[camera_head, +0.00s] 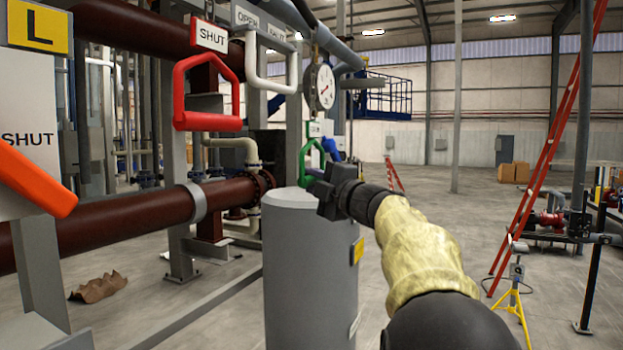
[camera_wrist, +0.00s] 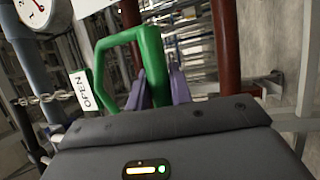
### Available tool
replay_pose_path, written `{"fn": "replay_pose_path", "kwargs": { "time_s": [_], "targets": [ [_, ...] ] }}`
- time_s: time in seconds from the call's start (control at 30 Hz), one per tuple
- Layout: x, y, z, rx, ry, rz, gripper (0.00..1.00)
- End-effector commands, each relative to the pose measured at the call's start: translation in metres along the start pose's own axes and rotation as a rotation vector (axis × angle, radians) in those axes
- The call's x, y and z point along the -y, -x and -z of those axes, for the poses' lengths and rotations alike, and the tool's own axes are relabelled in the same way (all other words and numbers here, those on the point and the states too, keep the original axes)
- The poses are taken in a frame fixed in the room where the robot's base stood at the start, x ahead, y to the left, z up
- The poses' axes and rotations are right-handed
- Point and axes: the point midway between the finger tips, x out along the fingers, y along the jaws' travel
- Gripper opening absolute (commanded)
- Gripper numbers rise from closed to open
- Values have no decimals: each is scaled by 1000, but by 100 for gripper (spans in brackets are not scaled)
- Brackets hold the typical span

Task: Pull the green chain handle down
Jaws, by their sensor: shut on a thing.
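The green chain handle (camera_head: 305,165) is a rounded loop. It hangs below a pressure gauge, just beyond the grey cylinder in the head view. My gripper (camera_wrist: 160,88) is shut on the green handle (camera_wrist: 149,50), with a purple finger on each side of its right-hand bar in the wrist view. The rest of the loop stands clear of the fingers, to the left. In the head view my gripper body (camera_head: 336,190) is at the handle's lower right and hides part of it.
A red handle (camera_head: 207,120) under a SHUT sign and a white handle (camera_head: 270,84) hang to the left. The gauge (camera_head: 325,87) is above. The grey cylinder (camera_head: 310,270) stands below my gripper. A chain (camera_wrist: 40,98) crosses left of the handle.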

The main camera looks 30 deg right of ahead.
Motion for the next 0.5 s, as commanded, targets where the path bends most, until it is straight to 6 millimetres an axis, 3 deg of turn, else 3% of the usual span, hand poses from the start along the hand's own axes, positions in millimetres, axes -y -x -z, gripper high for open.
{"fn": "replay_pose_path", "kwargs": {
  "time_s": [0.03,0.1,0.5],
  "targets": [
    [15,2,-1,-1,-3,5,0],
    [20,3,-2,-1,-2,5,0],
    [26,4,-3,0,-2,11,0]
  ]
}}
